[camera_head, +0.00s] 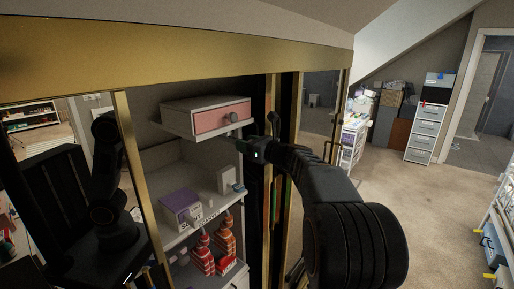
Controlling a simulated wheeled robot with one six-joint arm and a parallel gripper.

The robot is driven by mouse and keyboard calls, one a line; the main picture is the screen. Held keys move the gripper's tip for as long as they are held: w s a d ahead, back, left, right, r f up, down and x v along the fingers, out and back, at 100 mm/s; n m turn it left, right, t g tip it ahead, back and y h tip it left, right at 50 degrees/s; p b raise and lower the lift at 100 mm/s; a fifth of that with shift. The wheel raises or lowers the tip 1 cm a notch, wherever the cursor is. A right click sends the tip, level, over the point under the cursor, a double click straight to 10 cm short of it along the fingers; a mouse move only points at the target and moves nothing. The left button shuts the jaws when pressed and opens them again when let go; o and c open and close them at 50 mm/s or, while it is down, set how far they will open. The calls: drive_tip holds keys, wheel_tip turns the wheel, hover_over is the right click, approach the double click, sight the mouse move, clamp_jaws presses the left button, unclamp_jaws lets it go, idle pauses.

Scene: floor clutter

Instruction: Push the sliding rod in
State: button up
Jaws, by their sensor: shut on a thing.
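My gripper (243,144) reaches from the lower right into the open cabinet. Its fingertips are just below and right of the pink-fronted drawer (205,121) and its round grey knob (231,118). The gripper is shut on a thin dark piece at the shelf's front corner. This piece is too small and dark to make out fully, and the fingers hide part of it. I cannot tell for certain whether it is the sliding rod, and no other rod stands out clearly.
A gold frame (170,60) runs over the cabinet, with upright door edges right of the shelves. A purple-and-white box (181,210) and orange-red bottles (203,254) stand on lower shelves. A mirror at left reflects my body. Carpet (420,200) at right is clear.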

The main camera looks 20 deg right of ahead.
drive_tip(key=x, duration=0.5)
drive_tip(key=o, duration=1.2)
drive_tip(key=shift+o, duration=0.2)
drive_tip(key=b+v, duration=0.3)
drive_tip(key=v, duration=1)
drive_tip(key=shift+s+d, duration=0.15)
drive_tip(key=shift+s, duration=0.2)
